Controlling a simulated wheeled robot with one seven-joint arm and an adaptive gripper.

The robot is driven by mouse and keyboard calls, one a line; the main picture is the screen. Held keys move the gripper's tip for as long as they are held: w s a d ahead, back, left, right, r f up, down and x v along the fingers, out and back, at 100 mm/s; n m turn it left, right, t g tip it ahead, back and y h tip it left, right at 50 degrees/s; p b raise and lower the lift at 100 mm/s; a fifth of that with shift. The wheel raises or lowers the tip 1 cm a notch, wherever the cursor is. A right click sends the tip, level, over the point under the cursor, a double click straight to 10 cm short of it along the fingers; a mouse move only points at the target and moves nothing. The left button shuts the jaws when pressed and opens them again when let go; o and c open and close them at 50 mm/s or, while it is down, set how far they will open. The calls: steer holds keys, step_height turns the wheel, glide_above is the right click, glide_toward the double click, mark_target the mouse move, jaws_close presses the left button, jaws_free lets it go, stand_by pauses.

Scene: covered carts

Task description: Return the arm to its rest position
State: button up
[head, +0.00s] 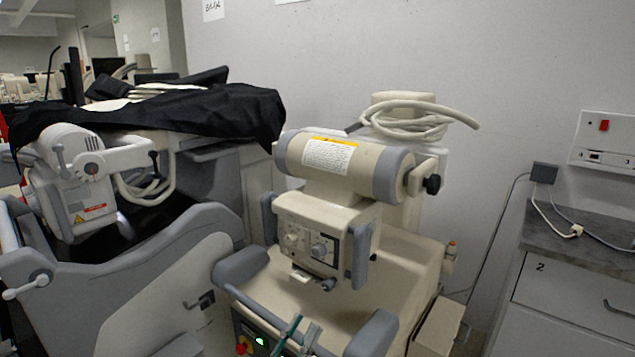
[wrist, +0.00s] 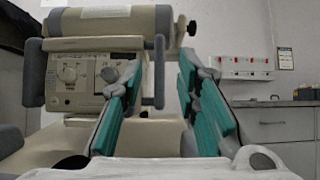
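My gripper shows at the bottom middle of the head view (head: 304,328), with teal finger pads, in front of the beige medical machine (head: 420,265). In the wrist view my gripper (wrist: 160,70) has its two teal-padded fingers spread apart with nothing between them. The machine's control panel with knobs (wrist: 85,80) is ahead and to the left of the fingers. Most of my arm is out of the head view.
A grey-and-white machine (head: 150,290) stands at the left, with a black cover (head: 200,112) draped behind it. A drawer cabinet (head: 575,300) stands at the right against the wall. A coiled hose (head: 410,122) lies on top at the back.

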steer(key=s+d+r+m+g+y+p, duration=0.1)
steer(key=s+d+r+m+g, duration=0.5)
steer(key=d+m+g, duration=0.4)
steer(key=s+d+r+m+g+y+p, duration=0.1)
steer(key=s+d+r+m+g, duration=0.3)
steer(key=d+r+m+g, duration=0.65)
steer(key=s+d+r+m+t+y+p, duration=0.1)
steer(key=s+r+m+t+y, duration=0.1)
steer(key=s+r+m+y, duration=0.2)
steer(key=s+r+m+t+y+p, duration=0.2)
steer(key=s+r+m+y, duration=0.2)
steer(key=s+y, duration=0.5)
steer(key=s+r, duration=0.2)
steer(key=s, duration=0.4)
steer(key=shift+d+y, duration=0.35)
steer(key=shift+y, duration=0.05)
steer(key=shift+r+t, duration=0.1)
steer(key=shift+t, duration=0.15)
stand_by(0.6)
